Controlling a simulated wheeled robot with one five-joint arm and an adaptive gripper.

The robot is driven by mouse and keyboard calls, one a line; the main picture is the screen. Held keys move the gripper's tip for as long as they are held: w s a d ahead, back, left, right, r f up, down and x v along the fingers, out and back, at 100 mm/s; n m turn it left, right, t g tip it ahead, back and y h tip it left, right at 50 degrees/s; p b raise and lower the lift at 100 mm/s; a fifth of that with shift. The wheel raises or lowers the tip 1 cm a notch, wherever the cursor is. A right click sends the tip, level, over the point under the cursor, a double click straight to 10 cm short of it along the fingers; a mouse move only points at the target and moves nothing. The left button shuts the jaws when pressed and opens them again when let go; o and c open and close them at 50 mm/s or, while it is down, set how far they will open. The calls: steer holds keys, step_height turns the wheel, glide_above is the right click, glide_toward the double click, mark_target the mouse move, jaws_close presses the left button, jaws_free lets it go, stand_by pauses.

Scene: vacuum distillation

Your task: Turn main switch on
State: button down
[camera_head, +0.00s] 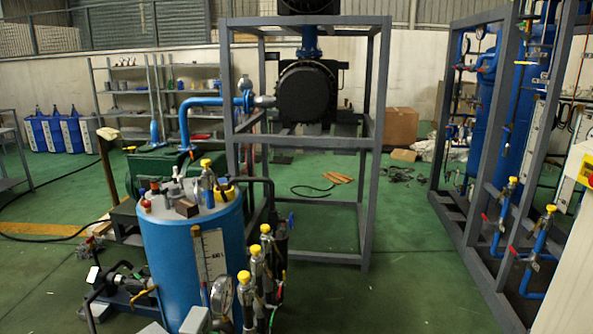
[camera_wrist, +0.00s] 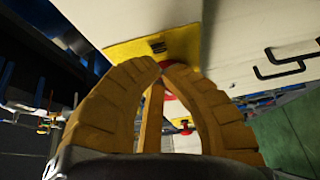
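In the wrist view, a yellow plate (camera_wrist: 180,44) is fixed on a pale cabinet face and bears a small black part (camera_wrist: 157,46). A red part, seemingly the main switch (camera_wrist: 169,95), shows behind and between the fingers and is mostly hidden. My gripper (camera_wrist: 162,69) has two tan ribbed fingers that bow outward and come together at the tips, in front of the red part. I cannot tell whether they touch it. In the camera_head view, the yellow panel (camera_head: 584,165) with a red knob (camera_head: 590,181) is cut by the right edge; my gripper is not visible there.
Black handles (camera_wrist: 285,62) stick out from the pale cabinet at the right of the wrist view. The camera_head view shows a blue tank (camera_head: 190,255) with valves, a grey frame (camera_head: 372,150) and a blue-piped rack (camera_head: 480,170). Green floor between them is open.

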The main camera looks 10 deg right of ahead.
steer(key=shift+f+b, duration=0.5)
steer(key=shift+b, duration=1)
steer(key=shift+s+a+f+b, duration=0.1)
steer(key=shift+s+b, duration=0.2)
steer(key=shift+b, duration=0.6)
stand_by(0.6)
